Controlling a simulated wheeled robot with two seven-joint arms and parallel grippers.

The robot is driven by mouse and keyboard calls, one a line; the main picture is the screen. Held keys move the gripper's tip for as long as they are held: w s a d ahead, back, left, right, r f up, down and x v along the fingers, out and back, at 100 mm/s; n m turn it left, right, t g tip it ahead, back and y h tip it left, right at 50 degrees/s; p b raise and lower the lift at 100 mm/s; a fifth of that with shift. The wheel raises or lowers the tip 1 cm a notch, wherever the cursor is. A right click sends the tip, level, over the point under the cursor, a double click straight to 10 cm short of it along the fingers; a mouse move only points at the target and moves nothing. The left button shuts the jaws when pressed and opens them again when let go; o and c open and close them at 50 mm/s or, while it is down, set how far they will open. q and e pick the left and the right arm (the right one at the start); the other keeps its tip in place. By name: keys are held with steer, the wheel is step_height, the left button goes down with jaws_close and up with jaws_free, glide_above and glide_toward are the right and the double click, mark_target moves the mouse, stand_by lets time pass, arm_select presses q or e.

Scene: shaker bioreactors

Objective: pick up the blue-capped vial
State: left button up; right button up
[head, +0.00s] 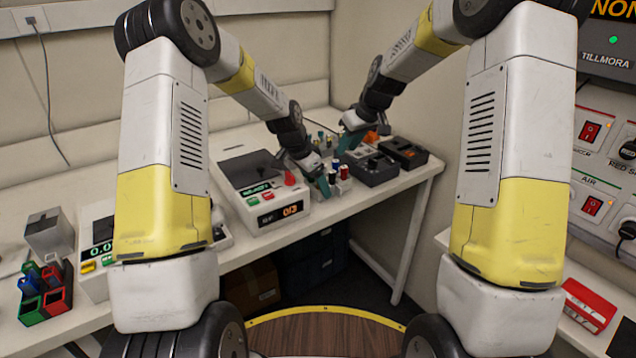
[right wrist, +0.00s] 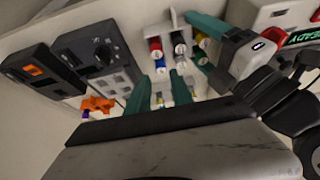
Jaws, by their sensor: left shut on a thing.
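A small white rack (right wrist: 176,20) of colour-marked vials is in the right wrist view. A blue vial (right wrist: 160,66) stands by it, below a red vial (right wrist: 155,47). In the head view a blue-topped vial (head: 336,163) shows beside a red vial (head: 344,172). My left gripper (head: 325,181) is low at these vials, shut on a vial. In the right wrist view a yellow-marked vial (right wrist: 203,42) appears between its teal fingers; the grip is partly hidden. My right gripper (right wrist: 162,88) has its fingers apart, pointing toward the blue vial. In the head view it (head: 352,124) is behind the vials.
A device with a red-digit display (head: 262,195) stands left of the vials. Dark boxes (head: 373,168) stand to the right, with an orange piece (right wrist: 98,104) near them. A rack of coloured holders (head: 43,290) is far left. The bench front edge is close by.

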mark_target(336, 161)
steer(key=a+r+m+h, duration=0.3)
steer(key=m, duration=0.4)
steer(key=x, duration=1.1)
steer(key=shift+f, duration=0.2)
jaws_close()
